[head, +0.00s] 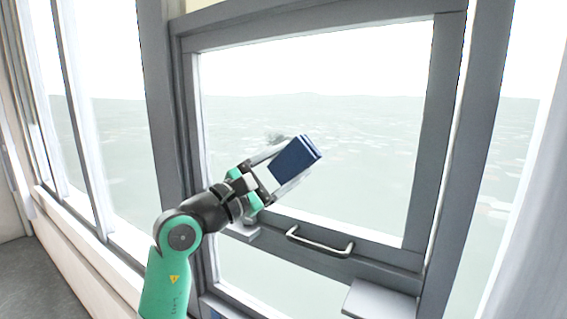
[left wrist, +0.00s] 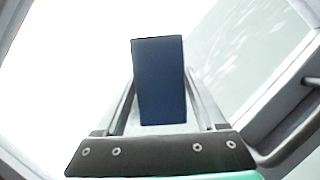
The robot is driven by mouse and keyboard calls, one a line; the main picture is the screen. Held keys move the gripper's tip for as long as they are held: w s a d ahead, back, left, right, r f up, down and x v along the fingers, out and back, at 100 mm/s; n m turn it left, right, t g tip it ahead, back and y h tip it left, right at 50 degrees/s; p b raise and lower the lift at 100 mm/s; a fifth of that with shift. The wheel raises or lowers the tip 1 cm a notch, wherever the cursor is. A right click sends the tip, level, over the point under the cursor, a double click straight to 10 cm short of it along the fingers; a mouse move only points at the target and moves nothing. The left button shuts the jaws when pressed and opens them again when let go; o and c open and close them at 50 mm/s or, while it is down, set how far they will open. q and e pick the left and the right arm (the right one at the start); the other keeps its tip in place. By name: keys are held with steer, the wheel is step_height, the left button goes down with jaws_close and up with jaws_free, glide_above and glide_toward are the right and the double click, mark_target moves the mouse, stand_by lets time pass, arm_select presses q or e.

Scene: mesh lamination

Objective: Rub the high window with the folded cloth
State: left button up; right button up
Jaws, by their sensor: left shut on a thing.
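The high window (head: 330,110) is a large pane in a grey frame, with a hazy view of land behind it. My left gripper (head: 282,172) is shut on the folded cloth (head: 295,158), which is dark blue with layered edges. The cloth is tilted and appears in front of the lower left part of the pane. I cannot tell whether it touches the glass. In the left wrist view the cloth (left wrist: 159,82) stands between the two fingers. My right gripper is not in view.
A metal handle (head: 320,243) sits on the frame's lower rail, below the cloth. A grey ledge (head: 380,300) juts out at the lower right. More window panes (head: 105,130) stand at the left. The pane's upper and right parts are clear of obstacles.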

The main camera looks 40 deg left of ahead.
mark_target(300, 168)
arm_select(q)
steer(key=shift+d, duration=1.7)
steer(key=shift+w, duration=0.1)
steer(key=shift+a, duration=0.15)
steer(key=a, duration=1.1)
steer(key=shift+s, duration=0.3)
steer(key=shift+s+d+r, duration=0.1)
steer(key=shift+s+r, duration=0.05)
steer(key=shift+r, duration=1.15)
steer(key=shift+w+d, duration=0.2)
steer(key=shift+d, duration=1.7)
steer(key=shift+w+d, duration=0.2)
steer(key=shift+d, duration=1.65)
